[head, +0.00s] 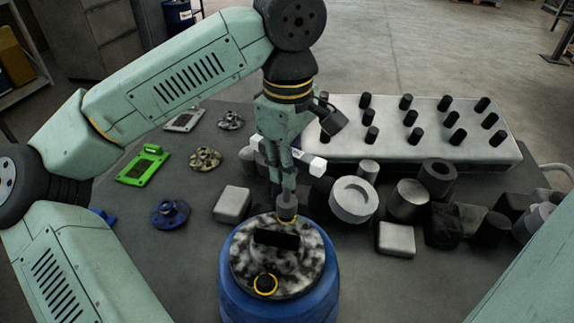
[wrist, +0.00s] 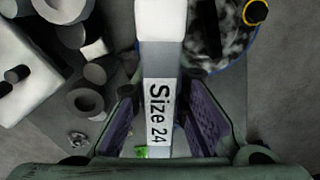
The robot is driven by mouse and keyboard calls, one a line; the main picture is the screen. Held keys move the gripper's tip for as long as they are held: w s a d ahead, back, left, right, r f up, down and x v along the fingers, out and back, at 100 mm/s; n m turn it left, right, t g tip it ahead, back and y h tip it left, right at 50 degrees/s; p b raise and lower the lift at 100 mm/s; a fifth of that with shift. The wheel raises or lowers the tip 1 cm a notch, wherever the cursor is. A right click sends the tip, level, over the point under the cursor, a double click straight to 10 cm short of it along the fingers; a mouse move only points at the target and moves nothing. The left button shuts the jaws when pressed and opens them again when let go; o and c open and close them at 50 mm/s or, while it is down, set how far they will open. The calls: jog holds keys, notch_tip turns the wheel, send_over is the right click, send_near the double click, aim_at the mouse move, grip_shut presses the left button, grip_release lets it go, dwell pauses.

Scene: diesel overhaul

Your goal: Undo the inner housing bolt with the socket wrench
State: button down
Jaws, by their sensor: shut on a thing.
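My gripper (head: 284,180) points down behind the blue drum and is shut on the socket wrench (wrist: 160,85), a pale bar marked "Size 24". The bar runs up the wrist view from between the fingers (wrist: 160,125); its white end (head: 318,166) shows right of my fingers in the head view. The mottled housing (head: 300,274) sits on the blue drum (head: 229,290). One yellow-ringed bolt (head: 265,284) is at its front; a grey post (head: 287,211) with a yellow ring stands at its back edge, close below my fingertips in the picture. Contact with the wrench cannot be told.
A pale block with several black pins (head: 480,150) lies at the back right. Grey rings, cylinders and blocks (head: 355,200) crowd the table right of my gripper. A green plate (head: 143,166) and a blue flanged part (head: 170,212) lie left. Table left of the drum is fairly clear.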

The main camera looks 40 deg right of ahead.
jog(key=shift+m, duration=1)
jog(key=shift+w, duration=0.1)
